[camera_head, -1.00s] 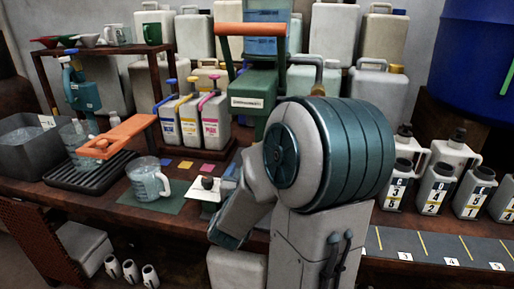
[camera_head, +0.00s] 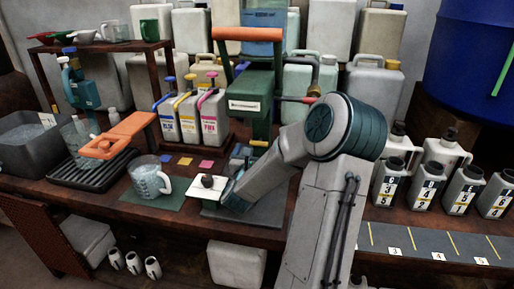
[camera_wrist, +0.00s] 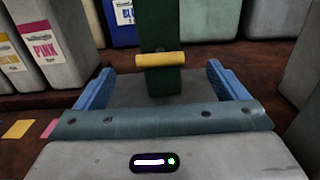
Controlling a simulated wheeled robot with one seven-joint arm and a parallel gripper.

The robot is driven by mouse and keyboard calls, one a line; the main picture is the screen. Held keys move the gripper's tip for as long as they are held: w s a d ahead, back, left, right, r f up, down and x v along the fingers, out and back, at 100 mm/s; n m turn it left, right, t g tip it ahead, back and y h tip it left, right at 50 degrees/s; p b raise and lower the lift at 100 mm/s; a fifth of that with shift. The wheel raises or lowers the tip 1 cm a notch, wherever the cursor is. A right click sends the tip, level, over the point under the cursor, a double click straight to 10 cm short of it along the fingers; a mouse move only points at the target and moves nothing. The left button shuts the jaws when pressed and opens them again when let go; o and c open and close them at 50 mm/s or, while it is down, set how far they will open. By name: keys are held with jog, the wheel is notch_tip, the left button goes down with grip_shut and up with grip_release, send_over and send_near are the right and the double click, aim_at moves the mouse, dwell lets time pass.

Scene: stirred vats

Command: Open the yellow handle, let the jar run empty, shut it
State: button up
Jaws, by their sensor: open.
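The yellow handle (camera_wrist: 160,59) is a short crossbar on the front of a green post (camera_wrist: 160,25) in the wrist view. It also shows as a small yellow bar (camera_head: 259,143) low on the green stand (camera_head: 250,100) in the head view. A blue see-through container (camera_head: 263,40), possibly the jar, sits atop that stand behind an orange bar (camera_head: 248,34). Its liquid level is unclear. My gripper (camera_wrist: 160,82) is open, its blue fingers wide apart and empty. The handle appears beyond and between them, apart from both.
A glass jug (camera_head: 149,180) stands on a green mat to the left. Beside it is a white plate (camera_head: 206,188) with a dark knob. Pump canisters (camera_head: 213,116) stand left of the green stand, and numbered bottles (camera_head: 427,183) to the right.

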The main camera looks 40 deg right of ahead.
aim_at(258, 145)
jog(key=shift+x, duration=1.65)
jog(key=c, duration=1)
jog(key=shift+o, duration=0.2)
